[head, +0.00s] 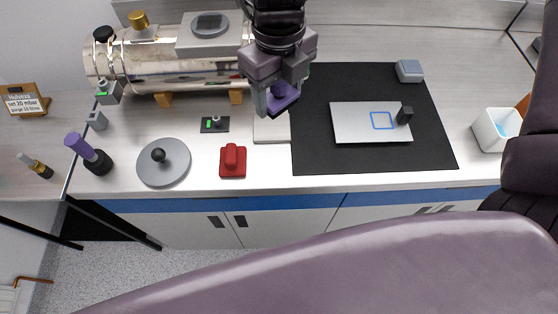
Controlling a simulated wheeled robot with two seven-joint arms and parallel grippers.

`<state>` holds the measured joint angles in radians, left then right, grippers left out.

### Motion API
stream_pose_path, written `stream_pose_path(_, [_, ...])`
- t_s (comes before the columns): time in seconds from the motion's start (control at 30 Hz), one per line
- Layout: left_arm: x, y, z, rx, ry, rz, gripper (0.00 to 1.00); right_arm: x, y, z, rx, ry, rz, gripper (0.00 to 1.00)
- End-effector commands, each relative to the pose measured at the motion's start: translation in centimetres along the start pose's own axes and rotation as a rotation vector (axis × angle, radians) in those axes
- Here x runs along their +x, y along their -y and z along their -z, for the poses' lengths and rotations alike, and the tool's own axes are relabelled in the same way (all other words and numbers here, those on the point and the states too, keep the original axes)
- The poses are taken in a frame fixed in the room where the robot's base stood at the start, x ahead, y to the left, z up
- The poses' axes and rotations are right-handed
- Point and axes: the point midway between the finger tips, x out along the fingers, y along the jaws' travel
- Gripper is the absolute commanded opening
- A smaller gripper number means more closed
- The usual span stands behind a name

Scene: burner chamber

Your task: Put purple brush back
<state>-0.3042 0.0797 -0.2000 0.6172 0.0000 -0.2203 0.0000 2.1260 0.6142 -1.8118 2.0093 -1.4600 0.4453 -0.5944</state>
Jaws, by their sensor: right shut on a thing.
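My right gripper (274,92) hangs at the top centre, over the left edge of the black mat. It is shut on a purple object (286,98); the fingers hide much of it, so I cannot tell its full shape. Another purple piece, a handle (77,145), leans up out of a dark round base (98,163) at the left front of the counter. I cannot tell from this view which of the two is the brush. My left gripper is not in view.
A steel cylinder chamber (185,75) lies at the back left. A grey disc with a black knob (177,174), a red block (232,167) and a pale pad (272,129) stand in front. The black mat (375,160) carries a silver plate (350,122). A white container (490,133) is right.

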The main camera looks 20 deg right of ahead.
Motion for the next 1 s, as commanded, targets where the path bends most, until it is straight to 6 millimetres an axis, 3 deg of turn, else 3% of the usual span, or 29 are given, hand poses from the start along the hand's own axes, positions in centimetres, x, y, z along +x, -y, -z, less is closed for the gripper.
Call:
stream_pose_path(0.17, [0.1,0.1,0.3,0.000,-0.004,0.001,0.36,1.5,-0.1,0.2,-0.065,-0.006,-0.002,0.33])
stream_pose_path(0.7, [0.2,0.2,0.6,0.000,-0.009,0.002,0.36,14.5,-0.2,0.2,-0.059,-0.006,-0.003,0.33])
stream_pose_path(1.0, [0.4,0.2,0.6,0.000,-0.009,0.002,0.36,17.5,-0.1,0.2,-0.060,-0.003,-0.001,0.33])
